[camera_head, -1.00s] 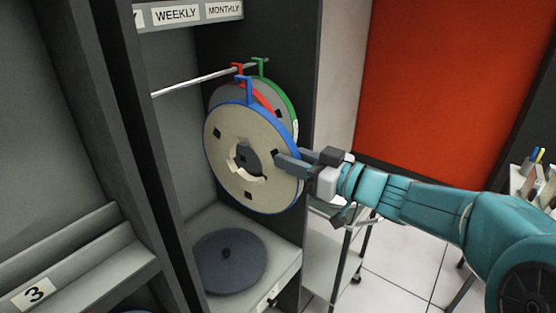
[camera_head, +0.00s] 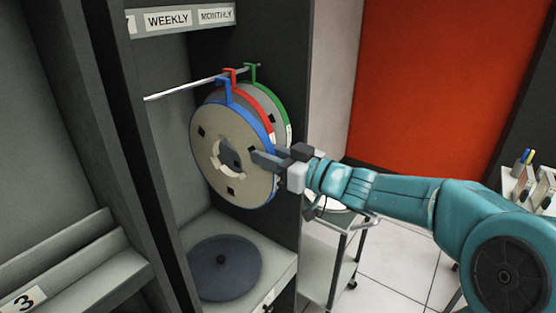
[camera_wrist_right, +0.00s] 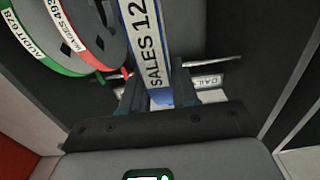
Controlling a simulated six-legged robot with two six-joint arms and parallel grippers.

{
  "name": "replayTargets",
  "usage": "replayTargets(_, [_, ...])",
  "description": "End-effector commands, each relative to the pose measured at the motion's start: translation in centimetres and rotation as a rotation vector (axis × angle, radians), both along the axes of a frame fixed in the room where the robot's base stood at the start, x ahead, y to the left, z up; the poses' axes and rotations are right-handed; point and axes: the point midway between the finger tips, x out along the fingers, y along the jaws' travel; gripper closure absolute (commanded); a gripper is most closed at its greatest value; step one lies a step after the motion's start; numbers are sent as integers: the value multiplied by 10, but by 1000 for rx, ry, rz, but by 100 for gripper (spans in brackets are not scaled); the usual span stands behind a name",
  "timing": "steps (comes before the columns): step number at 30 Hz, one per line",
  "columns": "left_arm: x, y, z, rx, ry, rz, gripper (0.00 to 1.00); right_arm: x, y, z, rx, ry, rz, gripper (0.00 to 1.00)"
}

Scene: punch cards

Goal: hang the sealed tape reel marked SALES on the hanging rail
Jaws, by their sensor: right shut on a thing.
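The SALES reel (camera_head: 207,165) is a pale disc with a blue rim and a blue hook on top. Its edge label reads SALES 12 in the wrist view (camera_wrist_right: 150,50). My right gripper (camera_head: 265,160) is shut on its right edge; the fingers also show in the wrist view (camera_wrist_right: 158,97). The reel is upright, its hook at the hanging rail (camera_head: 180,90), in front of the other hooks; I cannot tell whether the hook bears on the rail. My left gripper is not in view.
A red-rimmed reel (camera_head: 262,100) and a green-rimmed reel (camera_head: 284,112) hang close behind. A dark disc (camera_head: 222,268) lies on the cabinet floor below. WEEKLY and MONTHLY labels (camera_head: 168,19) sit above the rail. A trolley (camera_head: 345,250) stands right of the cabinet.

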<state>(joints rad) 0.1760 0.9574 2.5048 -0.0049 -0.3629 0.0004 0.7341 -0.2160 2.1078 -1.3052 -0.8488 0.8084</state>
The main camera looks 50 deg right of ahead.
Motion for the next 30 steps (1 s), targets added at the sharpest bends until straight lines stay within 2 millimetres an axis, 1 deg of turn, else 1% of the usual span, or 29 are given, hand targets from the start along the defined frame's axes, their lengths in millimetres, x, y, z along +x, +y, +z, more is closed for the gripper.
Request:
replayTargets(3, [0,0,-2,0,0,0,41,11,2,2,-1,-6,3,100])
replayTargets(30, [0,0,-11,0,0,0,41,82,7,2,0,-6,2,100])
